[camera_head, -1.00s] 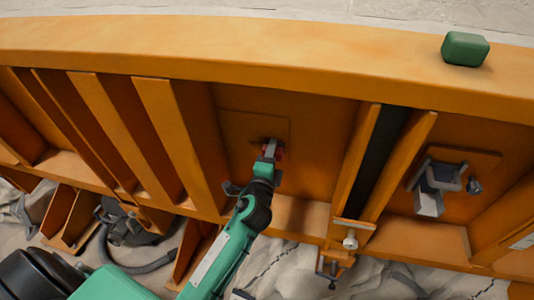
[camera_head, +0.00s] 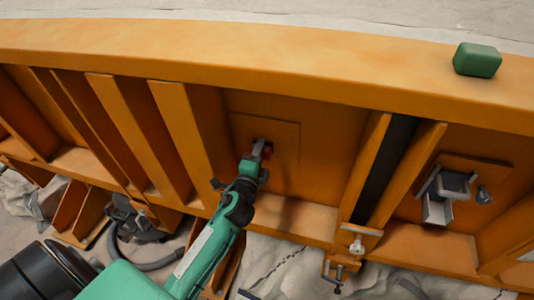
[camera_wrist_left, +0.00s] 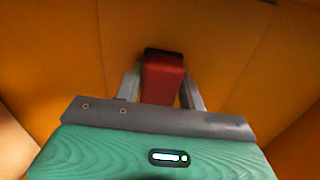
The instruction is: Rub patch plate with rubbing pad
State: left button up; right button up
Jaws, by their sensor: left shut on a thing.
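The patch plate (camera_head: 284,133) is a thin square orange plate on the upright orange wall, left of centre in the head view. It fills much of the left wrist view (camera_wrist_left: 215,45). My left gripper (camera_head: 262,150) is in front of the plate, near its middle. It is shut on the rubbing pad, a red block (camera_wrist_left: 163,82) with a dark far end. The pad's far end is at or very close to the plate; contact cannot be told. In the head view the gripper mostly hides the pad. My right gripper is not in view.
A green block (camera_head: 477,59) sits on the orange top ledge (camera_head: 340,85) at the right. Upright ribs (camera_head: 180,140) flank the plate. A grey bracket fitting (camera_head: 440,200) is on the wall at the right, and a clamp (camera_head: 355,245) is at the lower edge. A hose (camera_head: 150,262) lies at lower left.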

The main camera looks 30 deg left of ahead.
aim_at(283, 148)
pick_arm(q)
jog(key=shift+s+a, duration=0.15)
jog(key=shift+a, duration=0.65)
jog(key=shift+r+p, duration=0.3)
jog(key=shift+p, duration=0.1)
jog(key=shift+d+f, duration=0.1)
jog(key=shift+d, duration=0.3)
jog(key=shift+w+d+b, duration=0.2)
jog(key=shift+w+d, duration=0.1)
jog(key=shift+d, duration=0.9)
jog(key=shift+w+d+b, duration=0.2)
jog(key=shift+w+d, duration=0.05)
jog(key=shift+d, duration=0.9)
jog(key=shift+w+d+b, duration=0.2)
jog(key=shift+w+d, duration=0.1)
jog(key=shift+d, duration=0.9)
jog(key=shift+a, duration=0.1)
